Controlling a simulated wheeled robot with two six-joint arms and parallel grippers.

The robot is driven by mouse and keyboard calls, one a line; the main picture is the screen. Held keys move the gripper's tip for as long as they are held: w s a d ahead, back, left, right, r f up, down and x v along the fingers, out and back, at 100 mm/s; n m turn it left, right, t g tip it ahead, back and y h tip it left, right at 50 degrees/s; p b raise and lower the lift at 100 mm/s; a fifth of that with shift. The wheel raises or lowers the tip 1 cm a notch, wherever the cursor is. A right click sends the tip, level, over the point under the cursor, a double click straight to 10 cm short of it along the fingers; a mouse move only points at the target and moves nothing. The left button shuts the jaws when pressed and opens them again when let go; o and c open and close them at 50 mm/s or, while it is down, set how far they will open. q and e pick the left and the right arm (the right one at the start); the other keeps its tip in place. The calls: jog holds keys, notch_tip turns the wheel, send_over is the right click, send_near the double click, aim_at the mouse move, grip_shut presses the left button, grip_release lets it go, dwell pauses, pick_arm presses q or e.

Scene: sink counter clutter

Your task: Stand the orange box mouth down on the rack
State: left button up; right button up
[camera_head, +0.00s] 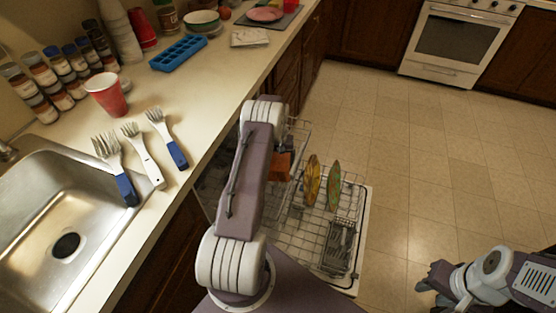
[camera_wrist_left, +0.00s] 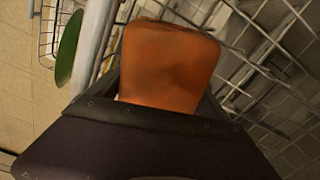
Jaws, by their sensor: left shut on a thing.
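The orange box (camera_head: 281,167) is at the left side of the dishwasher rack (camera_head: 333,218), partly hidden by my left arm in the head view. In the left wrist view the orange box (camera_wrist_left: 168,62) fills the middle, with rack wires behind it. My left gripper (camera_wrist_left: 165,105) is shut on the box; its fingertips are mostly hidden behind the box and the gripper body. Whether the box touches the rack, and which way its mouth faces, I cannot tell. My right gripper (camera_head: 432,286) is over the floor at the lower right, away from the rack; its jaw gap is unclear.
Plates (camera_head: 312,180) stand upright in the rack, right of the box. A cutlery basket (camera_head: 338,247) sits at the rack's near right. The counter holds forks (camera_head: 140,152), a red cup (camera_head: 107,95), a blue tray (camera_head: 178,53) and jars. Open floor lies to the right.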

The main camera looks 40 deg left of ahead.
pick_arm(q)
jog(key=shift+f+b, duration=0.3)
jog(key=shift+f, duration=0.15)
dwell(0.7)
jog(key=o, duration=1.1)
jog(key=shift+r, duration=0.1)
notch_tip(320, 180, up, 9)
jog(key=shift+f+p, duration=0.1)
jog(key=shift+p, duration=0.55)
